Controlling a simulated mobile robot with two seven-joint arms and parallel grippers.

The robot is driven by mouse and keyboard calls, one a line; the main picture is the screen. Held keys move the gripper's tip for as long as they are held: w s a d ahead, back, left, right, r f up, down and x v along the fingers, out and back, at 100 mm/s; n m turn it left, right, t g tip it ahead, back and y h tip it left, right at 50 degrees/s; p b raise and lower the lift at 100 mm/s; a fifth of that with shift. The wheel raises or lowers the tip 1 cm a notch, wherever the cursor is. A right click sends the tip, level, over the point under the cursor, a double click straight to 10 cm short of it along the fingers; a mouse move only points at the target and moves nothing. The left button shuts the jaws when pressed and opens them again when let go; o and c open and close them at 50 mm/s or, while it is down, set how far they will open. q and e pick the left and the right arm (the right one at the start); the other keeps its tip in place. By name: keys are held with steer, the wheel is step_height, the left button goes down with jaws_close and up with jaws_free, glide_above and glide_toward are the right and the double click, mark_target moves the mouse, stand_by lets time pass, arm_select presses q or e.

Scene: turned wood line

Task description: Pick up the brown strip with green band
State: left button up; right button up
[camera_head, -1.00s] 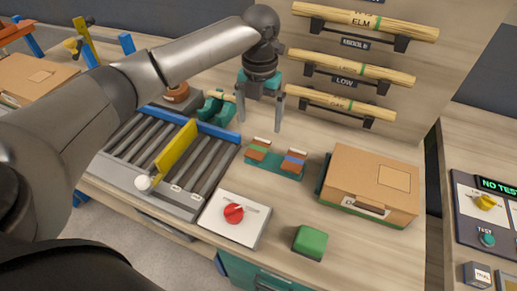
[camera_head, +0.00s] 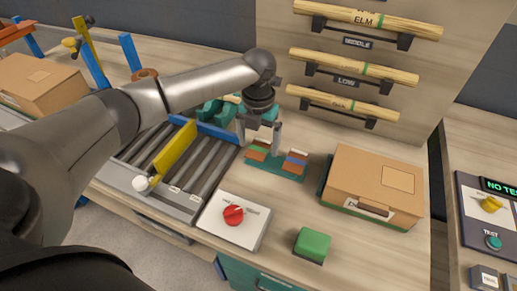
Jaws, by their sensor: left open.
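The brown strip with green band (camera_head: 258,152) stands in the left part of a small teal holder (camera_head: 277,171) on the bench. A similar brown strip with a blue band (camera_head: 295,162) stands in the right part of the same holder. My left gripper (camera_head: 259,146) points down over the green-banded strip. Its jaws are open, one finger on each side of the strip's top. I cannot tell whether the fingers touch it. My right gripper is not in view.
A roller conveyor (camera_head: 130,155) with a yellow bar (camera_head: 174,150) lies left of the holder. A cardboard box (camera_head: 372,185) stands to the right. A panel with a red knob (camera_head: 233,215) and a green block (camera_head: 312,244) are in front. Rods (camera_head: 343,103) hang on racks behind.

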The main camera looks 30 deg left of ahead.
arm_select(q)
steer(key=shift+f+p, duration=0.25)
steer(key=shift+p, duration=0.05)
stand_by(0.5)
steer(key=shift+c, duration=0.3)
steer(key=c, duration=1.4)
